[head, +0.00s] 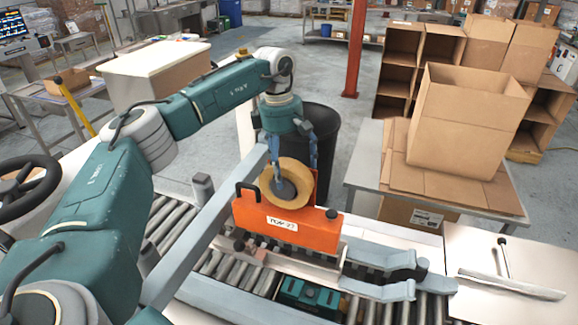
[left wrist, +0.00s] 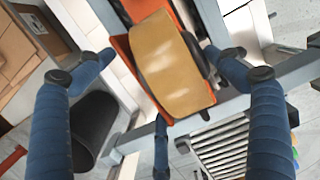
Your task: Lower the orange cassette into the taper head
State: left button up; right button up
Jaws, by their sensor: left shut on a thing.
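The orange cassette (head: 318,236) with a tan tape roll (head: 265,180) and a white label hangs roughly upright over the conveyor in the head view. My left gripper (head: 294,163) is above it, its blue fingers pointing down and shut on it. In the left wrist view the tape roll (left wrist: 170,68) and orange body show between the fingers; the exact contact is hard to see. The taper head is at the conveyor below, around the grey guide arms (head: 378,287) and a teal-black unit (head: 308,294); the cassette partly hides it. My right gripper is out of view.
A grey diagonal bar (head: 205,228) passes left of the cassette. A black bin (head: 322,130) stands behind it. A table (head: 500,198) with an open cardboard box (head: 465,125) is at the right. Rollers (head: 172,222) run to both sides.

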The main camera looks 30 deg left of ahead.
pick_arm(q)
jog(key=shift+d+r, duration=0.1)
jog(key=shift+r, duration=0.05)
jog(key=shift+s+f+b, duration=0.1)
jog(key=shift+f+b, duration=0.1)
jog(key=shift+b, duration=0.15)
jog(key=shift+f+b, duration=0.3)
jog(key=shift+f, duration=0.15)
jog(key=shift+f+b, duration=0.65)
jog(key=shift+f, duration=0.15)
jog(key=shift+f+b, duration=0.95)
jog(key=shift+f, duration=0.25)
jog(key=shift+f+b, duration=0.65)
jog(key=shift+f, duration=0.15)
jog(key=shift+f+b, duration=0.5)
jog(key=shift+f, duration=0.65)
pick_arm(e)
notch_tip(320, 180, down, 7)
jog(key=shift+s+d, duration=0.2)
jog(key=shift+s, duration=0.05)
